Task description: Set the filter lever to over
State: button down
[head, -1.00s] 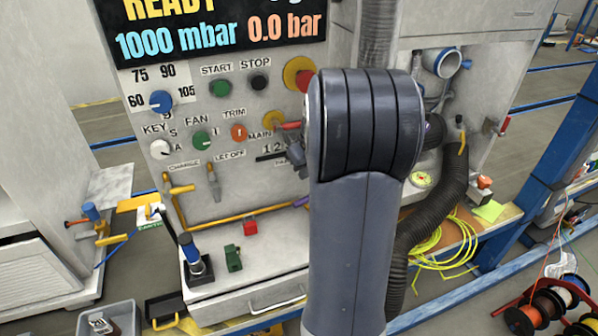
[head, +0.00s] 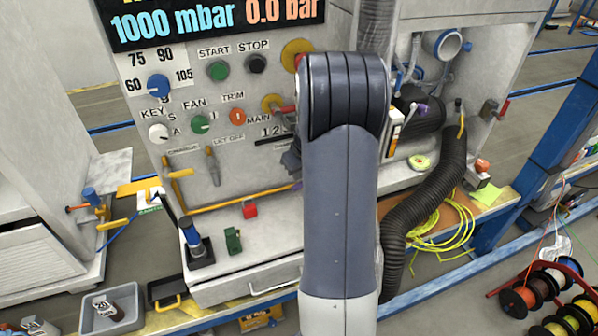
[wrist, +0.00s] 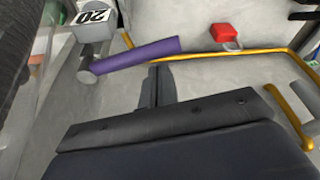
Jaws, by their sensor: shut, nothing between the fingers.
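In the head view a small piece of purple (head: 298,186) shows beside my arm, probably the same lever; the rest is hidden. My gripper (wrist: 159,72) is shut and empty, its fingertips just below the lever's right half in the wrist view. I cannot tell whether they touch it. In the head view my arm hides the fingertips.
A red padlock (wrist: 224,33) hangs by a yellow pipe (wrist: 205,56). Another purple handle (head: 420,108) sits right of my arm, near a thick black hose (head: 437,190).

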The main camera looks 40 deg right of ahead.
jog(key=shift+s+n+b, duration=0.45)
jog(key=shift+n+b, duration=0.15)
jog(key=shift+b, duration=0.1)
jog(key=s+d+n+g+y+b, duration=0.1)
jog(key=s+d+n+y+b, duration=0.1)
jog(key=s+n+b, duration=0.3)
jog(key=shift+s+n, duration=0.7)
jog(key=shift+n, duration=0.7)
jog(key=shift+d+b, duration=0.15)
jog(key=shift+b, duration=0.15)
